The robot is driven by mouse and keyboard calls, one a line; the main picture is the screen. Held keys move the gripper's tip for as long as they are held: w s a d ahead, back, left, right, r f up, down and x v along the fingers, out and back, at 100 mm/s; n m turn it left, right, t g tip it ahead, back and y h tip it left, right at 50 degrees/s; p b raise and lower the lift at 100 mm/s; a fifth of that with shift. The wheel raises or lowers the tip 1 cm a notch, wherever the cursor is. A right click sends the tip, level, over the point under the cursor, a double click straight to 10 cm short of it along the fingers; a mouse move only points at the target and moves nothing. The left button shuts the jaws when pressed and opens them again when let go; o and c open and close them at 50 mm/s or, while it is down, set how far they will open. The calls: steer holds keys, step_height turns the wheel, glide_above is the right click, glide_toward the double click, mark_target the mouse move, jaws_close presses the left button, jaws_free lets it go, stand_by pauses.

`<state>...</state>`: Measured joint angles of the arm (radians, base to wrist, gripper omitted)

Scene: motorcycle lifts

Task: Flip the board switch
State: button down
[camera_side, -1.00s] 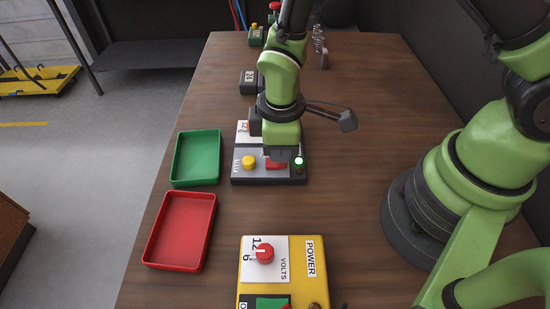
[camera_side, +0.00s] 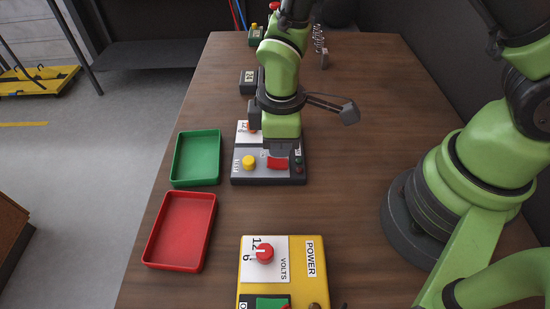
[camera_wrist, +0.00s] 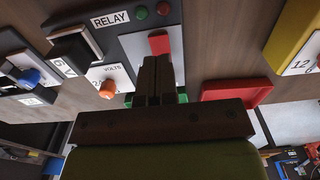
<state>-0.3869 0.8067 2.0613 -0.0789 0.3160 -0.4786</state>
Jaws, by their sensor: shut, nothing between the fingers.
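The board (camera_side: 240,179) is a dark-edged grey panel on the table, marked RELAY in the wrist view (camera_wrist: 130,45). Its red switch (camera_side: 277,163) sits between a yellow button (camera_side: 249,163) and two small lamps (camera_side: 299,162). The switch also shows in the wrist view (camera_wrist: 159,44), just beyond my fingertips. My gripper (camera_side: 281,152) is shut and empty, pointing down at the switch and partly covering it in the side view. The fingertips (camera_wrist: 154,62) are at or very near the switch; I cannot tell whether they touch. The lamps look unlit.
A green tray (camera_side: 217,165) and a red tray (camera_side: 210,220) lie left of the board. A yellow power box (camera_side: 312,275) with a red knob stands in front. A small black box (camera_side: 247,83) is behind. Bare table lies to the right.

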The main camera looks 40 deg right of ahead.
mark_target(280, 163)
steer(key=shift+r, duration=2.35)
steer(key=s+d+r+m+t+y, duration=0.1)
steer(key=d+r+m+t, duration=0.15)
steer(key=r, duration=0.45)
steer(key=s+d+r+m+t, duration=0.1)
steer(key=s+d+r+m, duration=0.1)
steer(key=r+m, duration=0.35)
steer(key=s+d+r+m+t+y, duration=0.1)
steer(key=s+d+r+m+t, duration=0.2)
steer(key=s+r+m, duration=0.2)
steer(key=s+r, duration=0.3)
steer(key=shift+s+d+r+t, duration=0.15)
steer(key=shift+s+d+t, duration=0.05)
steer(key=shift+s+t, duration=0.15)
